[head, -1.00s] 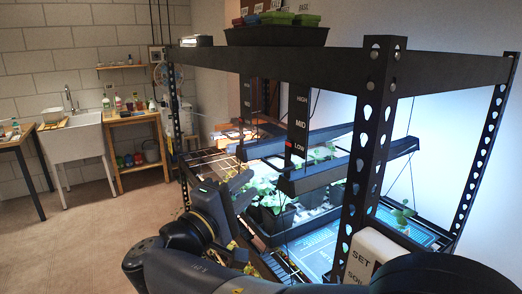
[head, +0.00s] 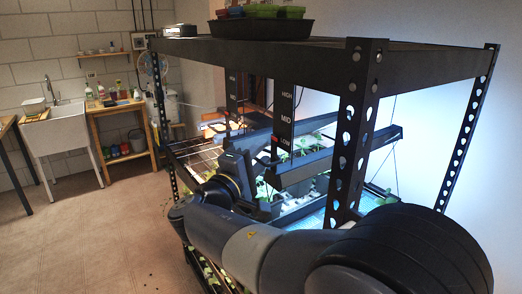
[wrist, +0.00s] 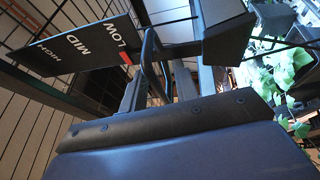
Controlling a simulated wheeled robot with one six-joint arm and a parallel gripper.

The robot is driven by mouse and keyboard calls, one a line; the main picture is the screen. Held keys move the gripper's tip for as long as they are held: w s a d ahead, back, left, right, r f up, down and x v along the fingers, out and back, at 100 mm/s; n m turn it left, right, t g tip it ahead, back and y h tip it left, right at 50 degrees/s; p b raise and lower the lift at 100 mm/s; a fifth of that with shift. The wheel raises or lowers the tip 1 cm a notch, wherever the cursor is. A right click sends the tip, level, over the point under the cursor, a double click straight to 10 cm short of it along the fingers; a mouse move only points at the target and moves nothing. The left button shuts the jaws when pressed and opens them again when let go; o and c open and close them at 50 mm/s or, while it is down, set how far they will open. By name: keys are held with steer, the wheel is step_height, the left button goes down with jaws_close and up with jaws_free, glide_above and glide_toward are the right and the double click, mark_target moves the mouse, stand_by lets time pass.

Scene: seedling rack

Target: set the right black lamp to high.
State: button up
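The right black lamp (head: 318,166) is a dark bar hanging in the rack. Its scale plate (head: 283,118) reads HIGH, MID, LOW from the top, with a red marker beside LOW. The wrist view shows this plate (wrist: 88,50) tilted, the red marker (wrist: 126,58) at LOW, and the lamp's near end (wrist: 227,32). My gripper (head: 246,160) is at the lamp's left end. In the wrist view its fingers (wrist: 158,88) look apart, with a dark upright bar (wrist: 150,55) between or just beyond them. I cannot tell whether they touch it.
A second scale plate (head: 232,98) stands farther back. A perforated rack post (head: 352,140) and the top beam (head: 260,47) border the space around my arm. Seedlings (wrist: 285,75) grow below the lamp. The floor at the left (head: 90,235) is clear.

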steer(key=shift+w+d, duration=0.2)
steer(key=shift+w, duration=0.1)
steer(key=shift+c, duration=0.4)
jaws_close()
steer(key=shift+r, duration=0.1)
